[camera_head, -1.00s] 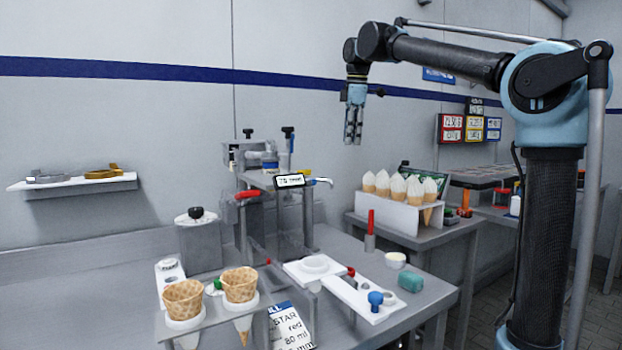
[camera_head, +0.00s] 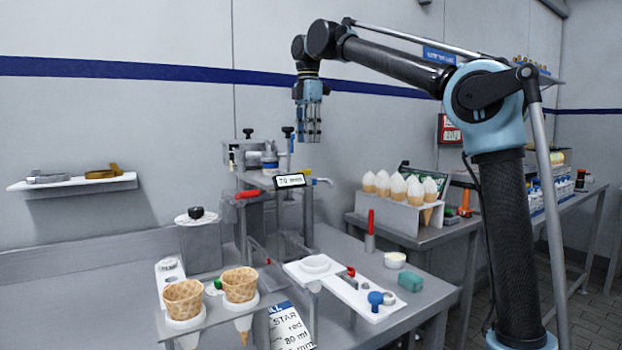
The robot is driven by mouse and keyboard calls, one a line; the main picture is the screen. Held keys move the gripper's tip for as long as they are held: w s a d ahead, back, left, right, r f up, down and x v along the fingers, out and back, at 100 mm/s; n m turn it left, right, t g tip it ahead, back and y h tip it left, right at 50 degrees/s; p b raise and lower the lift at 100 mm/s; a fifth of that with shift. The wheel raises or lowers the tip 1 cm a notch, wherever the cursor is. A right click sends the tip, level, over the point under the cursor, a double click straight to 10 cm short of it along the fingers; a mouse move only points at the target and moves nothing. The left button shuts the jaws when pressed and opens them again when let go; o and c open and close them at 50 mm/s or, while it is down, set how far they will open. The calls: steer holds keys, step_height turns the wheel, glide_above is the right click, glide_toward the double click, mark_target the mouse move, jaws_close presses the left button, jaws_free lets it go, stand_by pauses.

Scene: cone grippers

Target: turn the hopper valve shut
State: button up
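My gripper (camera_head: 310,140) hangs in the air above the dispensing machine, fingers pointing down. Its fingers look parallel with gaps between them, and nothing is held. The grey machine (camera_head: 283,210) stands on the table below, apart from the gripper.
Two waffle cones (camera_head: 240,285) stand in a holder at the front. A white plate (camera_head: 345,287) with a blue knob (camera_head: 375,299) lies right of it. A rack of filled cones (camera_head: 400,208) stands at the right. A wall shelf (camera_head: 75,184) is at the left.

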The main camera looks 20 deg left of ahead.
step_height(320, 180, down, 13)
steer(key=shift+r, duration=0.1)
stand_by(0.5)
jaws_close()
steer(key=shift+d, duration=0.2)
steer(key=shift+a, duration=0.1)
